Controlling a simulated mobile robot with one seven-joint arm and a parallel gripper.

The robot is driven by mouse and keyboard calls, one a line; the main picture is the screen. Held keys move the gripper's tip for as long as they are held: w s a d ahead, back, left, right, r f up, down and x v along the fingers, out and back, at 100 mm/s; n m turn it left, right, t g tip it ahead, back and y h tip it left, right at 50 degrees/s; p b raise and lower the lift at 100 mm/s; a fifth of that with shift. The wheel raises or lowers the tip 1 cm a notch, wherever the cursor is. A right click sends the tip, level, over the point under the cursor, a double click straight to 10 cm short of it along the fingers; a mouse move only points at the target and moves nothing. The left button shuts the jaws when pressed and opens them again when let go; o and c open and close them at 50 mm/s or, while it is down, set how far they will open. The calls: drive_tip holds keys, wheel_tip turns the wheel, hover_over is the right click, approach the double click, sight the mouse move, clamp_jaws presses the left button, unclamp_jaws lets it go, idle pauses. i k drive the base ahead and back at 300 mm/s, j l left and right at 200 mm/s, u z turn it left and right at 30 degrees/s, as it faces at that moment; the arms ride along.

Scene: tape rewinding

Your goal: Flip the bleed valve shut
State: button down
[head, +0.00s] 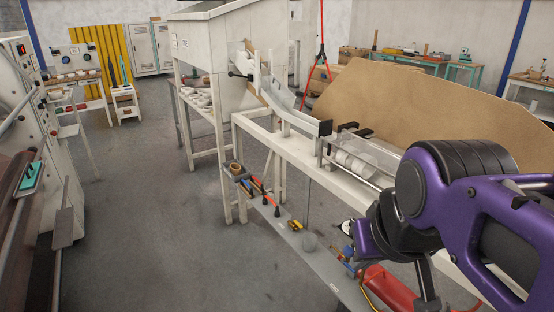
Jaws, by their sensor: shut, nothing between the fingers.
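A red cylinder (388,291) lies on the low grey shelf at the bottom right, with a thin yellow hose (368,297) beside it. Small yellow and blue parts (348,256) sit at its left end, partly behind my purple arm. They are too small for me to tell whether one is the bleed valve or how its lever stands. A yellow fitting (295,225) lies farther left on the shelf. My purple arm fills the right side and reaches down over the cylinder. My gripper's fingers do not show.
A long white bench (270,133) carries a chute and a clear-covered roller (357,165) above the low grey shelf (333,287). The shelf also holds dark-tipped tools (264,193). A large brown board (400,98) stands behind. The grey floor (150,230) at left is clear.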

sight(293, 219)
drive_tip(key=i+j+z, duration=0.25)
drive_tip(key=j, duration=0.35)
drive_tip(key=i+j+z, duration=0.1)
drive_tip(key=i+j, duration=0.2)
drive_tip(key=i+j+z, duration=0.15)
drive_tip(key=j, duration=0.2)
drive_tip(key=i+j+z, duration=0.1)
drive_tip(key=j, duration=0.25)
drive_tip(key=i+j+z, duration=0.15)
drive_tip(key=j, duration=0.2)
drive_tip(key=i+j+z, duration=0.1)
drive_tip(key=j, duration=0.25)
drive_tip(key=l+z, duration=0.1)
drive_tip(key=l, duration=0.2)
drive_tip(key=l+u, duration=0.25)
drive_tip(key=j+z, duration=0.1)
drive_tip(key=j, duration=0.2)
drive_tip(key=i+j, duration=0.15)
drive_tip(key=j, duration=0.15)
drive_tip(key=l+z, duration=0.05)
